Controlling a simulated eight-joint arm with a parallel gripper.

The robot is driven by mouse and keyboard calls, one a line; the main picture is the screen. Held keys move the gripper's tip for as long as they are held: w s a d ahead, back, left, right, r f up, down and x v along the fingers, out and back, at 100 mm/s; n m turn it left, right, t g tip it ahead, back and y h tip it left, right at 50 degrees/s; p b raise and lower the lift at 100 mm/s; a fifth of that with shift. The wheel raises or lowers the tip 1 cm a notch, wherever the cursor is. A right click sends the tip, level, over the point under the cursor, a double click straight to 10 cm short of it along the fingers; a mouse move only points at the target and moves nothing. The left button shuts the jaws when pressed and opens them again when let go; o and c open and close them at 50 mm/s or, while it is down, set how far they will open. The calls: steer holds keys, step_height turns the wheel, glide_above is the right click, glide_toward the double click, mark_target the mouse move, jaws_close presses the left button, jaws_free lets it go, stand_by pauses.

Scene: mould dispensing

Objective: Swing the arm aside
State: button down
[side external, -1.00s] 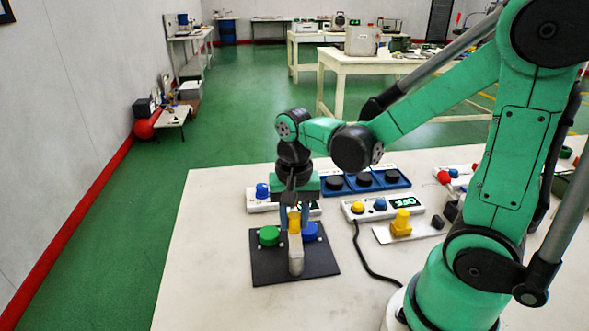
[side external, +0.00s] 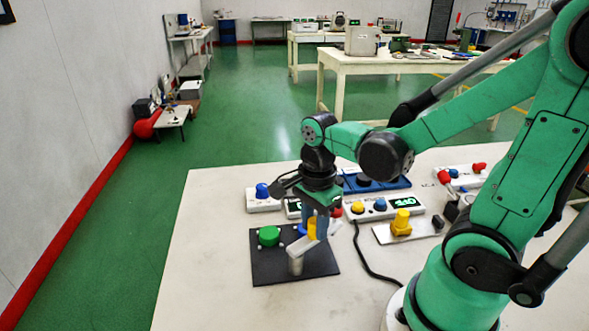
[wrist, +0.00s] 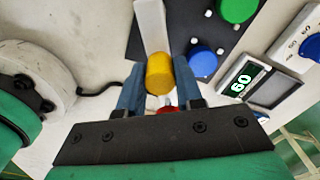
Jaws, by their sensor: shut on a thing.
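A white swing arm (side external: 310,242) sits on a pale post (side external: 296,266) on the black plate (side external: 268,271). A yellow knob (side external: 311,229) stands on the arm. My gripper (side external: 315,228) is shut on this knob, one finger on each side. In the wrist view the yellow knob (wrist: 160,73) is between my blue fingers (wrist: 160,88), and the white arm (wrist: 151,25) runs away from it. On the plate, a green dome (side external: 269,235) is in full view. A blue dome (wrist: 203,60) is partly hidden in the side view.
Behind the plate are a box with a blue knob (side external: 263,193), a control box with a display (side external: 404,202) and a blue tray with black knobs (side external: 390,183). A yellow block (side external: 401,224) is on the right. A black cable (side external: 360,254) lies between. The table's front left is clear.

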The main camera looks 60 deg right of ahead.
steer(key=m, duration=0.2)
steer(key=s+m, duration=0.1)
steer(key=m, duration=0.1)
steer(key=s+a+m, duration=0.1)
steer(key=m, duration=0.1)
stand_by(0.7)
steer(key=c, duration=0.6)
jaws_free()
steer(key=shift+r, duration=0.1)
steer(key=shift+r, duration=2.7)
